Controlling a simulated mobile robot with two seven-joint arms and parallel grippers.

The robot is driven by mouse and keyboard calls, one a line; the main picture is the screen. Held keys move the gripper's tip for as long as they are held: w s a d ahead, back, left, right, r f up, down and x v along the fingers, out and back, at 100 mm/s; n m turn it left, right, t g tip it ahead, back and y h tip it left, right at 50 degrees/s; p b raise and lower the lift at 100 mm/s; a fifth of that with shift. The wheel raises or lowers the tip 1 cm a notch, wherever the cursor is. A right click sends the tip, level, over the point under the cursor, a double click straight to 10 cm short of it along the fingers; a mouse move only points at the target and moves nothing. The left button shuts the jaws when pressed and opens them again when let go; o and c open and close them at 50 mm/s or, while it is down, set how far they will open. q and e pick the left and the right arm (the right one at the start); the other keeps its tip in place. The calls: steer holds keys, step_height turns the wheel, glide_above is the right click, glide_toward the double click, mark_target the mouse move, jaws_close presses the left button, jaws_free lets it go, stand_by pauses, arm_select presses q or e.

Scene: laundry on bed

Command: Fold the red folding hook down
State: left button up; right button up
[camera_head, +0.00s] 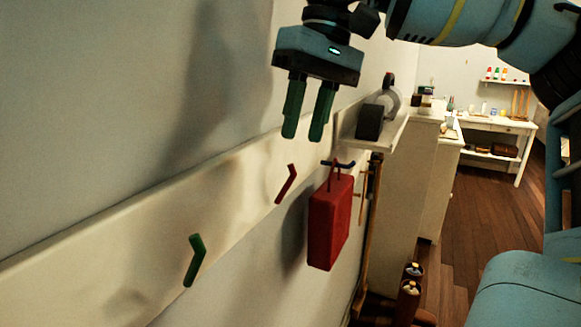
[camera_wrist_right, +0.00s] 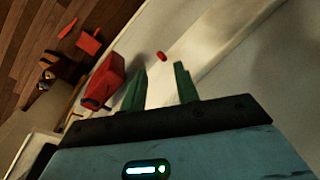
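The red folding hook (camera_head: 286,184) is on the white wall rail, a short bent bar that sticks out at a slant. In the right wrist view it shows as a small red piece (camera_wrist_right: 162,56) beyond the fingertips, roughly between them. My right gripper (camera_head: 303,134) hangs above the hook with its green fingers pointing down. The fingers (camera_wrist_right: 158,78) are apart with nothing between them, and they do not touch the hook. My left gripper is not in view.
A green hook (camera_head: 194,260) is on the rail, lower left. A red box-shaped bag (camera_head: 330,225) hangs from a dark hook (camera_head: 342,164) close to the right of the red one. A white shelf (camera_head: 385,140) with dark objects juts out behind. The wall left is clear.

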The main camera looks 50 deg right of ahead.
mark_target(293, 168)
steer(key=shift+x, duration=3.55)
steer(key=shift+r, duration=0.1)
jaws_close()
